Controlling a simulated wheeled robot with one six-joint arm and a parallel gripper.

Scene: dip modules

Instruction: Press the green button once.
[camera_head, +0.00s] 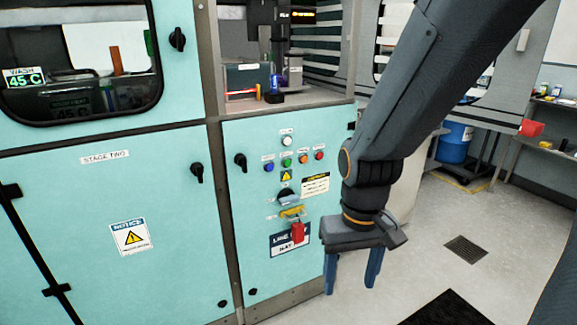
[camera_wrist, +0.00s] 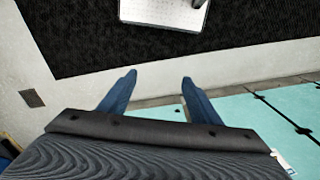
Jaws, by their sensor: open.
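The green button (camera_head: 287,162) sits on the teal cabinet panel in the head view, between a blue button (camera_head: 268,167) on its left and an orange button (camera_head: 303,158) on its right. My gripper (camera_head: 352,273) points downward in front of the cabinet, to the right of and below the buttons. Its two blue fingers are apart with nothing between them. In the wrist view my gripper (camera_wrist: 158,88) also shows spread fingers over the floor and part of the teal cabinet. The buttons do not show in the wrist view.
A red button (camera_head: 319,155) and a white button (camera_head: 287,142) are close to the green one. Below are a selector knob (camera_head: 287,197), a yellow part (camera_head: 291,212) and a red padlock (camera_head: 298,232). A blue barrel (camera_head: 454,143) stands at the right. The floor there is largely clear.

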